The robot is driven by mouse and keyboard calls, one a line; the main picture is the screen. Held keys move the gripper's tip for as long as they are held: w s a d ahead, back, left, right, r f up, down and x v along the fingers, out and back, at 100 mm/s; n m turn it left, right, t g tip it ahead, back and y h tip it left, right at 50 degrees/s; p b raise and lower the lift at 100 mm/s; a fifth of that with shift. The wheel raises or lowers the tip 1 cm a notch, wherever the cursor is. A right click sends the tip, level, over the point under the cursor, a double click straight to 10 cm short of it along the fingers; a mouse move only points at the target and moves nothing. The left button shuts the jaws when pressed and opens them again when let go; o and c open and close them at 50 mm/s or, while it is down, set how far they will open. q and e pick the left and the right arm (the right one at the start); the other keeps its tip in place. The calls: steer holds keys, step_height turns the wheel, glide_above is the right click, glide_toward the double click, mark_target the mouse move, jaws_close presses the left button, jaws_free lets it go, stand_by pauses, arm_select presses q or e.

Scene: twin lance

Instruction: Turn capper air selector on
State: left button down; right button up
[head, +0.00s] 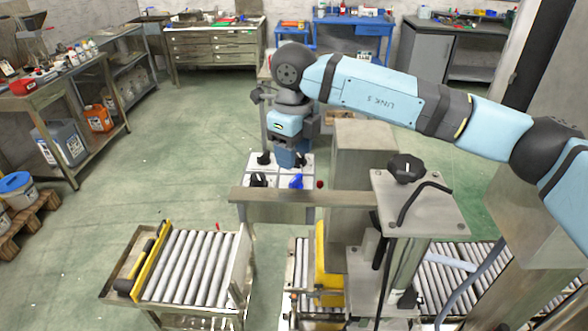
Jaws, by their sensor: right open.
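A white control panel (277,165) stands beyond the conveyor, behind a metal crossbar. It carries a blue selector handle (296,181), a black handle (258,180) to its left and more dark knobs further back. The labels are too small to read, so I cannot tell which one is the capper air selector. My right arm reaches in from the right. My right gripper (290,159) points down over the panel, just behind the blue handle, open and with nothing seen in it. It hides part of the panel; whether it touches a knob cannot be told. My left gripper is out of view.
A metal crossbar (275,195) runs along the panel's near side. A post with a plate and a large black knob (406,168) stands at right. Roller conveyors (190,266) lie in front. Workbenches line the left and back; green floor is free at left.

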mark_target(296, 181)
step_height(296, 181, down, 4)
steer(key=shift+s+f+p, duration=0.15)
steer(key=shift+p, duration=0.2)
steer(key=shift+f, duration=0.75)
steer(key=c, duration=0.6)
